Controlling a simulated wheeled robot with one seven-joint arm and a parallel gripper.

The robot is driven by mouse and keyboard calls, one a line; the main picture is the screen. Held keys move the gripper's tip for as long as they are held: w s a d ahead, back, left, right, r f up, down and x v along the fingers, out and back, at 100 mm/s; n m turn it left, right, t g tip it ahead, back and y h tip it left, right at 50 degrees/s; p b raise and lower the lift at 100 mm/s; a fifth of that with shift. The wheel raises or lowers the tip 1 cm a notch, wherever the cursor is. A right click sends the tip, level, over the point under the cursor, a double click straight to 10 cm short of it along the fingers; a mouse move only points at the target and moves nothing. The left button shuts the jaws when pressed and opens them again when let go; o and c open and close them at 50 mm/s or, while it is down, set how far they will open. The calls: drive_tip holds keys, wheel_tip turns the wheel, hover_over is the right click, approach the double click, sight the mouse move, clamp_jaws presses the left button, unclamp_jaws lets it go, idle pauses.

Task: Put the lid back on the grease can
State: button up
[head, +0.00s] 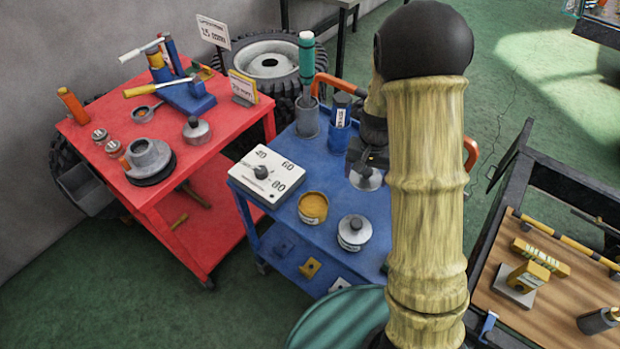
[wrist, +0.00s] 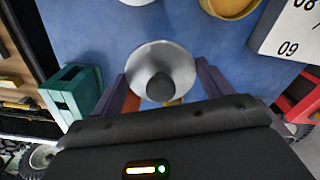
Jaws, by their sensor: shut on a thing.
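The grease can (head: 313,208) stands open on the blue cart, with brownish-yellow grease showing; part of it is at the top edge of the wrist view (wrist: 234,6). My gripper (head: 368,158) is behind the can as seen from the head camera, partly hidden by my arm. The lid also shows below the jaws in the head view (head: 366,181), apart from the can. I cannot tell its exact height above the cart.
A similar can with its lid on (head: 354,233) stands right of the grease can. A dial box (head: 264,176) is on the left, and a grey cup (head: 307,118) and blue container (head: 340,122) stand behind. A green box (wrist: 72,94) is beside my gripper in the wrist view.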

drive_tip(key=shift+a, duration=0.1)
drive_tip(key=shift+a+r+p, duration=0.3)
drive_tip(key=shift+a+p, duration=0.15)
drive_tip(key=shift+p, duration=0.35)
drive_tip(key=s+a+p, duration=0.3)
drive_tip(key=a+p, duration=0.9)
drive_tip(key=p, duration=0.2)
drive_tip(key=shift+a+m, duration=0.3)
drive_tip(key=shift+s+r, duration=0.1)
drive_tip(key=shift+a, duration=0.1)
drive_tip(key=shift+f+b, duration=2.4)
drive_tip(key=shift+f, duration=0.8)
